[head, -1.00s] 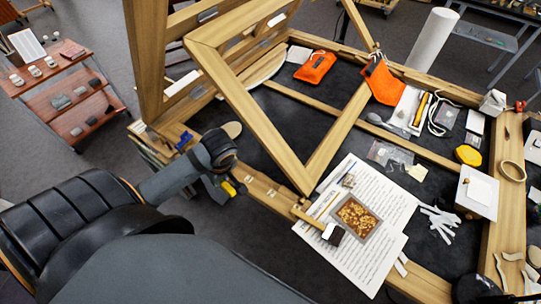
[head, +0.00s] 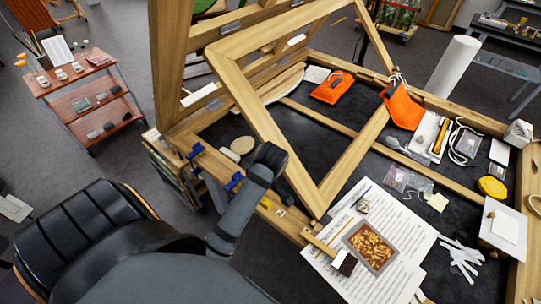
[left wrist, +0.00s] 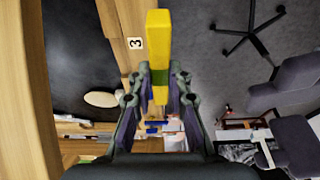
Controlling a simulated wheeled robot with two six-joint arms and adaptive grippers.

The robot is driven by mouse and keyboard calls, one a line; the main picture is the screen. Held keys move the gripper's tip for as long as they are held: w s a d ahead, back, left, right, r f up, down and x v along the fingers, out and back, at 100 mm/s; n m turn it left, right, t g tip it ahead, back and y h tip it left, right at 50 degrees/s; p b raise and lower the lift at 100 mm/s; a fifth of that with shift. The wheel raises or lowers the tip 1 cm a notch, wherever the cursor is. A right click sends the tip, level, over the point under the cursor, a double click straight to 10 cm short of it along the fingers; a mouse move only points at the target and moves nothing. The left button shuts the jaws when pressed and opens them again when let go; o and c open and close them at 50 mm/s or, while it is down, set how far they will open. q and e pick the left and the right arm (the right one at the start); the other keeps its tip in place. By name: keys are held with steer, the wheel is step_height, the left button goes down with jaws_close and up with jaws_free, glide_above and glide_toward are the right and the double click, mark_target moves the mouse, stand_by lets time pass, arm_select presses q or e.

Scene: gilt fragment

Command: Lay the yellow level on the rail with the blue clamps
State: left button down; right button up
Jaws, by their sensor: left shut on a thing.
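My left gripper (left wrist: 158,85) is shut on the yellow level (left wrist: 157,35), which sticks out past the fingertips in the left wrist view. A small yellow part of the level (head: 265,203) shows beside my wrist in the head view. The wooden rail (head: 213,160) is the table's front beam. My right gripper is out of view.
A tilted wooden frame (head: 295,177) stands close behind my left gripper. Printed sheets (head: 395,230) with a gilt fragment (head: 370,246) and a brush lie to the right. A number card (left wrist: 136,43) sits on the rail. Orange pouches (head: 333,88) lie farther back.

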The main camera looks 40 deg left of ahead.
arm_select(q)
steer(key=w+f+b, duration=0.1)
steer(key=w+d+f+b, duration=0.1)
steer(key=f, duration=0.1)
steer(key=d+f+b, duration=0.1)
steer(key=f, duration=0.1)
steer(key=shift+w+d, duration=0.2)
steer(key=shift+w, duration=0.35)
steer(key=shift+w+d+f+b, duration=0.15)
steer(key=shift+d+f+b, duration=0.1)
steer(key=shift+f+b, duration=0.35)
steer(key=shift+f+p, duration=0.75)
steer(key=shift+f, duration=0.6)
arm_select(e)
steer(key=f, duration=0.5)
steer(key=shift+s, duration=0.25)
arm_select(q)
steer(key=c, duration=1.3)
jaws_free()
steer(key=shift+f, duration=0.1)
steer(key=shift+o, duration=0.2)
